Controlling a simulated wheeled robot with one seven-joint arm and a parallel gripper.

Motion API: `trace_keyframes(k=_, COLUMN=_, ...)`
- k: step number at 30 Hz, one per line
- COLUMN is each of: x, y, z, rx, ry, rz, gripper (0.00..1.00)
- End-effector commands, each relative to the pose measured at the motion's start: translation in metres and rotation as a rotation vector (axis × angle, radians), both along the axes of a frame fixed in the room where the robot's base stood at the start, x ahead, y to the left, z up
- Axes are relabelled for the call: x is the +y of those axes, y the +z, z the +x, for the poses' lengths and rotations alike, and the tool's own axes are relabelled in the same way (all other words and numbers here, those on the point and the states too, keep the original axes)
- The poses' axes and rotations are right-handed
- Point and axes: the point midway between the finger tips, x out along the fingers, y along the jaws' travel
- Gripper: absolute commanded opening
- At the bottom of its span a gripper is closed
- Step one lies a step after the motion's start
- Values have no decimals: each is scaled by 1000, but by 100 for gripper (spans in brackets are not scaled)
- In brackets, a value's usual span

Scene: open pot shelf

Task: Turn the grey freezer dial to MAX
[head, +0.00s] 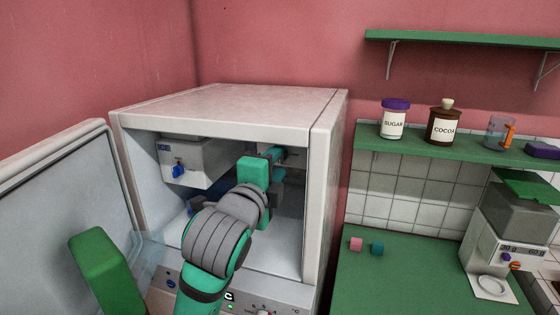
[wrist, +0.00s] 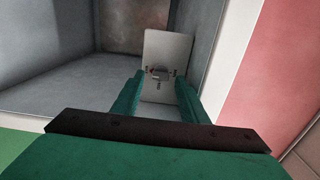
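The grey freezer dial (wrist: 160,73) sits on a pale upright plate with dark marks around it, inside the open freezer (head: 230,110). In the wrist view it lies straight ahead, between the lines of my two fingers. My gripper (wrist: 158,95) is open, with one green finger on each side and nothing held. Whether the fingertips reach the dial is hard to tell. In the head view my gripper (head: 274,160) is inside the freezer at its right side and hides the dial. The letters on the plate are too small to read.
A white ICE box (head: 190,150) with a blue knob hangs at the freezer's upper left. The freezer door (head: 60,190) stands open at left, with a green block (head: 100,265) before it. A control panel (head: 245,299) runs below the opening. The right freezer wall (head: 322,190) is close to my gripper.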

Motion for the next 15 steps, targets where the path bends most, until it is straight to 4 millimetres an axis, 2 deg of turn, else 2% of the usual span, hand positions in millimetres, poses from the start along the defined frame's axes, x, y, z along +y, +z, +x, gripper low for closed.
trace_keyframes(k=9, x=22, y=0, z=-57, rx=-2, ry=7, rz=2, gripper=40)
trace_keyframes(k=15, x=30, y=0, z=-78, rx=1, ry=8, rz=1, gripper=40)
